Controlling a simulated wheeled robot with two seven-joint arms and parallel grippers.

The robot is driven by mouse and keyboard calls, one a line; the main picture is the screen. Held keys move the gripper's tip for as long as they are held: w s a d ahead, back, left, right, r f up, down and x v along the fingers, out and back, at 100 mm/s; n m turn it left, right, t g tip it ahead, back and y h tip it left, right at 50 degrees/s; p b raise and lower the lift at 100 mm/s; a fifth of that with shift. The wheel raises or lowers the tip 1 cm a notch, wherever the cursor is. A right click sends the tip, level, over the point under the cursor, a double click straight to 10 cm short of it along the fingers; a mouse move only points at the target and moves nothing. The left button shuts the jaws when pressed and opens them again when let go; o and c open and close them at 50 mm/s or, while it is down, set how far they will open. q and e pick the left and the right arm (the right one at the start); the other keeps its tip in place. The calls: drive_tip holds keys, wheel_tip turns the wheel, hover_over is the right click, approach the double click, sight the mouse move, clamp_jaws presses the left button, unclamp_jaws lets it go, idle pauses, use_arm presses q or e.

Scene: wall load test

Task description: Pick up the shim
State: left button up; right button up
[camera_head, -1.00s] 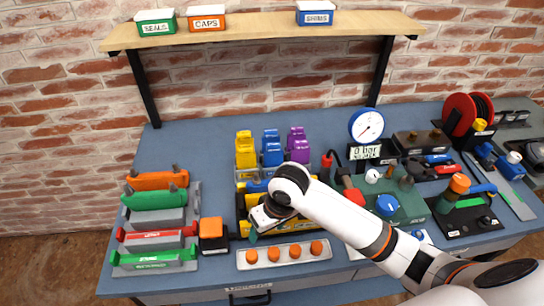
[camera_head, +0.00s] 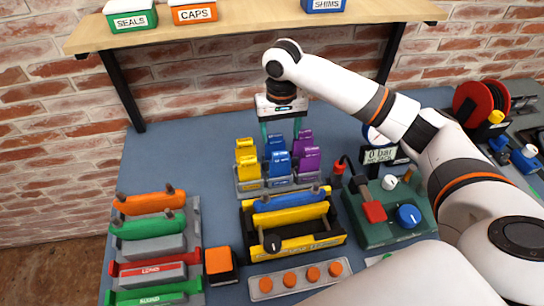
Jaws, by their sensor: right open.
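A grey rack (camera_head: 248,190) holds yellow (camera_head: 247,165), blue (camera_head: 279,160) and purple (camera_head: 307,155) blocks in columns. No piece is clearly marked as the shim; a blue bin (camera_head: 323,5) on the shelf reads SHIMS. My right gripper (camera_head: 281,134) points down above the back of the rack, with its two teal fingers apart around the air over the rear blue block. The fingers look empty. Whether the tips touch any block is hard to tell. My left gripper is out of view.
A black-and-yellow fixture (camera_head: 335,238) with a blue bar (camera_head: 289,201) sits in front of the rack. A green box (camera_head: 372,230) with a red lever stands to its right. Orange and green handled pieces (camera_head: 149,202) lie left. The shelf (camera_head: 250,33) overhangs behind. Bench left of the rack is clear.

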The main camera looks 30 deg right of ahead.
sight(280, 163)
drive_tip(key=shift+s+f, duration=0.3)
drive_tip(key=shift+f, duration=0.3)
drive_tip(key=shift+s+f, duration=0.3)
drive_tip(key=shift+f, duration=0.25)
wheel_tip(280, 163, down, 3)
drive_tip(key=shift+s+f+p, duration=0.1)
drive_tip(key=shift+s+p, duration=0.05)
drive_tip(key=shift+p, duration=0.3)
drive_tip(key=shift+f, duration=0.3)
drive_tip(key=f+p, duration=0.1)
drive_tip(key=f, duration=0.3)
drive_tip(key=shift+a+f, duration=0.15)
drive_tip(key=shift+a, duration=0.05)
drive_tip(key=shift+f, duration=0.25)
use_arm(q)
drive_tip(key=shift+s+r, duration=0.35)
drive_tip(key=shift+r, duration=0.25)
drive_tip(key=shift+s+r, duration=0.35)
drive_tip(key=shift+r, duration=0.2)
use_arm(e)
drive_tip(key=shift+f, duration=0.1)
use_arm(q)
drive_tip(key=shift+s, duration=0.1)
use_arm(e)
drive_tip(key=shift+c, duration=0.4)
